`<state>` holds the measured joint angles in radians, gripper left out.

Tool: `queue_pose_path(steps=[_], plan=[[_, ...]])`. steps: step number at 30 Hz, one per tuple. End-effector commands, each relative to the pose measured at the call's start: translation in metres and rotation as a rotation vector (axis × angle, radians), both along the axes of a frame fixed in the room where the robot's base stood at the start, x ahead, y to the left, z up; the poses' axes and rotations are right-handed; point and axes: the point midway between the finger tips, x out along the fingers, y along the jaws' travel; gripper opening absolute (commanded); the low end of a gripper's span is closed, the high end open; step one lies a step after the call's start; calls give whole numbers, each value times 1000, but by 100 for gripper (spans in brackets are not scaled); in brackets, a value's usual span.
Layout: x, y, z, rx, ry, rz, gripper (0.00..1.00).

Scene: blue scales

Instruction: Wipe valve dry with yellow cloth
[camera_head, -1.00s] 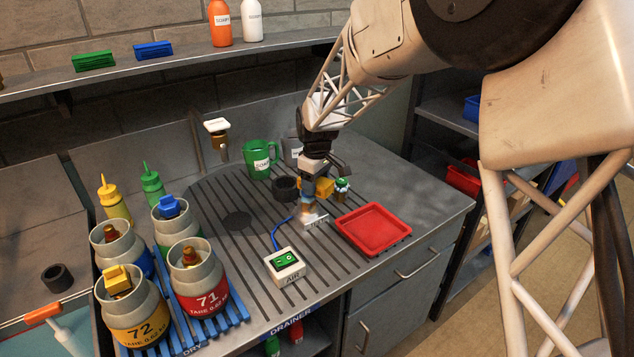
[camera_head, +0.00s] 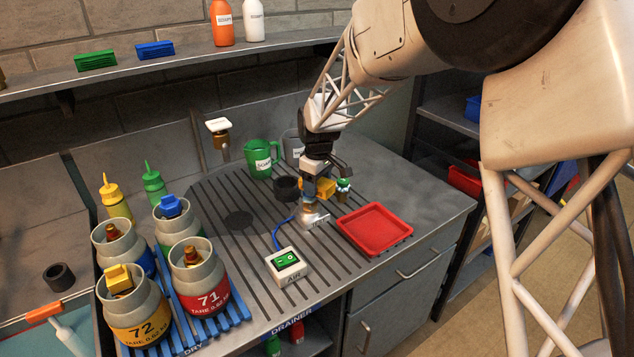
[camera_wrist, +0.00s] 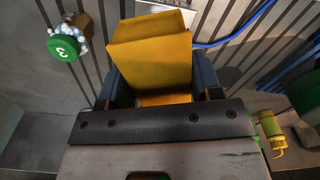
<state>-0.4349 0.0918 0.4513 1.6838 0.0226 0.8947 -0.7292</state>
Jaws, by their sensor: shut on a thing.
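My gripper (camera_head: 308,202) is shut on a mustard-yellow, block-shaped thing, which looks like the folded yellow cloth (camera_wrist: 150,55). In the wrist view the cloth sticks out beyond the dark blue fingers. In the head view part of the cloth (camera_head: 325,187) shows at the fingers' right side, low over the ribbed drainer. A brass valve with a green cap (camera_head: 343,184) stands just right of the gripper, apart from it. In the wrist view this valve (camera_wrist: 64,46) shows a "3" on its cap and white, foam-like blobs around its body.
A small labelled plate (camera_head: 318,222) lies below the gripper, with a blue hose running to the AIR switch box (camera_head: 287,264). A red tray (camera_head: 374,229) is at the right. Several bottles with valves fill the left.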

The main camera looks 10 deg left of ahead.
Motion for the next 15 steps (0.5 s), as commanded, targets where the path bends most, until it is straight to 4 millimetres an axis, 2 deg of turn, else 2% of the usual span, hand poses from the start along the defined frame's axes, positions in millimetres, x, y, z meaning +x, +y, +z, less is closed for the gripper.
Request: queue_pose_path(steps=[15], plan=[[0, 0, -8, 0, 0, 0, 27]])
